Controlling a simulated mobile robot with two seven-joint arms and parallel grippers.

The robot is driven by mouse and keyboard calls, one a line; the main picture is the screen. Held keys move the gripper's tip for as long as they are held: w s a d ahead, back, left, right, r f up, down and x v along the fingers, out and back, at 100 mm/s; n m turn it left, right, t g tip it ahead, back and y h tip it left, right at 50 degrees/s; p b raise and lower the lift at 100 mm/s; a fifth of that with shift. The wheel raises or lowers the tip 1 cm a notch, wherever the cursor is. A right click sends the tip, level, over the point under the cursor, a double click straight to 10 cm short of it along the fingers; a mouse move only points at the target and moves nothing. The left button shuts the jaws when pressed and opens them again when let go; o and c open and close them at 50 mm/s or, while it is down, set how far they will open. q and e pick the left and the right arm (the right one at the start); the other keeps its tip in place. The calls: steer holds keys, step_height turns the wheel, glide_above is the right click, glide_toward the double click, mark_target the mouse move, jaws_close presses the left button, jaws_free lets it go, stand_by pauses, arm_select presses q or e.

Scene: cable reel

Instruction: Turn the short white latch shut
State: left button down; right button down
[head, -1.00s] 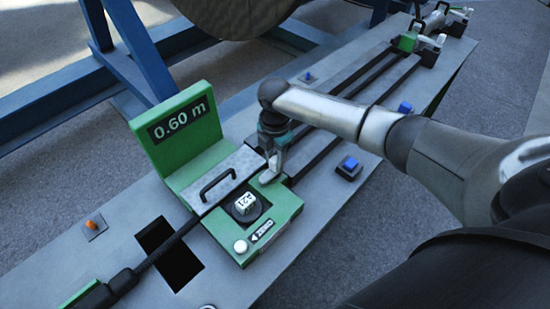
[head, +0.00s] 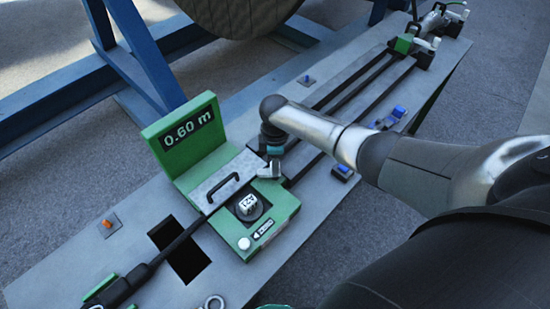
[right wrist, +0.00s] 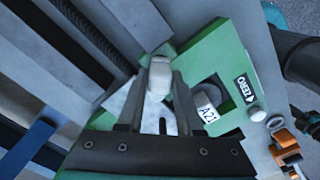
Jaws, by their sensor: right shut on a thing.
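The short white latch (right wrist: 159,74) shows in the right wrist view between the fingertips of my right gripper (right wrist: 168,88), at the edge of the green meter housing (right wrist: 222,52). My right gripper is shut on it. In the head view my right gripper (head: 270,172) is low at the back right corner of the green housing (head: 282,206); the latch cannot be made out clearly there behind the fingers. A grey lid with a black handle (head: 222,188) lies beside it. My left gripper is not in view.
A black cable (head: 160,262) runs to the lower left. Dark rails (head: 352,88) and a blue switch (head: 343,171) lie to the right.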

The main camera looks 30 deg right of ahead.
steer(key=m+p, duration=0.2)
steer(key=m, duration=0.2)
steer(key=shift+r+m, duration=0.1)
steer(key=shift+m, duration=0.2)
steer(key=shift+m+p, duration=0.85)
steer(key=shift+m, duration=1.35)
steer(key=c, duration=0.6)
jaws_free()
steer(key=shift+o, duration=0.2)
